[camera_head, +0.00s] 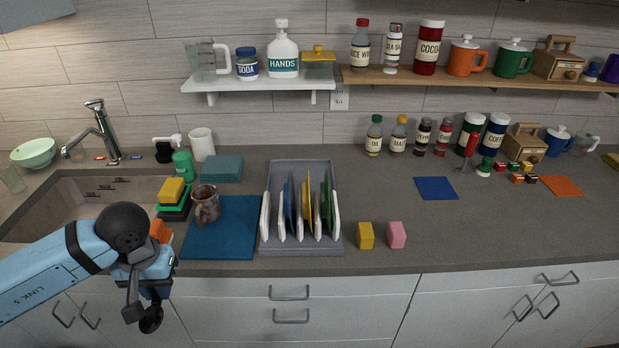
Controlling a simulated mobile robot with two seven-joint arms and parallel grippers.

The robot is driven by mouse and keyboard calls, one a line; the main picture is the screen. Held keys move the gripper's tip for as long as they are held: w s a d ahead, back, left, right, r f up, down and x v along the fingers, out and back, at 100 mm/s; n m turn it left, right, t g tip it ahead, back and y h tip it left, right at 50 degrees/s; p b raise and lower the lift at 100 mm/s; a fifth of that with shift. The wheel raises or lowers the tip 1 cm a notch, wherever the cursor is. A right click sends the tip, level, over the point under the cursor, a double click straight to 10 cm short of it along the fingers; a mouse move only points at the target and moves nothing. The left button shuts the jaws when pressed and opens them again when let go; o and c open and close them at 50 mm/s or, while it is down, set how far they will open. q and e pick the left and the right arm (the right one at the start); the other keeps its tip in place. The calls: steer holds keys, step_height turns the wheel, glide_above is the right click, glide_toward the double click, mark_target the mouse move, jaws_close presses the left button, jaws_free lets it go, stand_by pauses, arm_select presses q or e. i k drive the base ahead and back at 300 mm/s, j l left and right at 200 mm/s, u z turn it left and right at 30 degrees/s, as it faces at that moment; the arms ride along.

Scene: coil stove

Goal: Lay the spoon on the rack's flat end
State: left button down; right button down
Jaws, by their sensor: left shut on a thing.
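My left gripper (146,288) comes in from the left and hangs in front of the counter's front edge, left of the rack. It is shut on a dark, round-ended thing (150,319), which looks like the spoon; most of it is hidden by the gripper. The grey rack (301,170) stands on the counter near the middle, with several white, blue, yellow and green plates upright in its slots. Its far end is flat and bare. The gripper is apart from the rack. My right gripper is not in view.
A blue mat (228,238) with a brown mug (206,204) lies between gripper and rack. Stacked sponges (173,192) stand by the sink (85,200). Yellow (365,235) and pink (397,235) blocks stand right of the rack. The counter front right is clear. Shelves hang above.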

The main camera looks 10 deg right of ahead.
mark_target(320, 178)
steer(key=i+z, duration=0.15)
steer(key=z, duration=1.25)
steer(key=i+j+z, duration=0.1)
steer(key=i+j, duration=0.5)
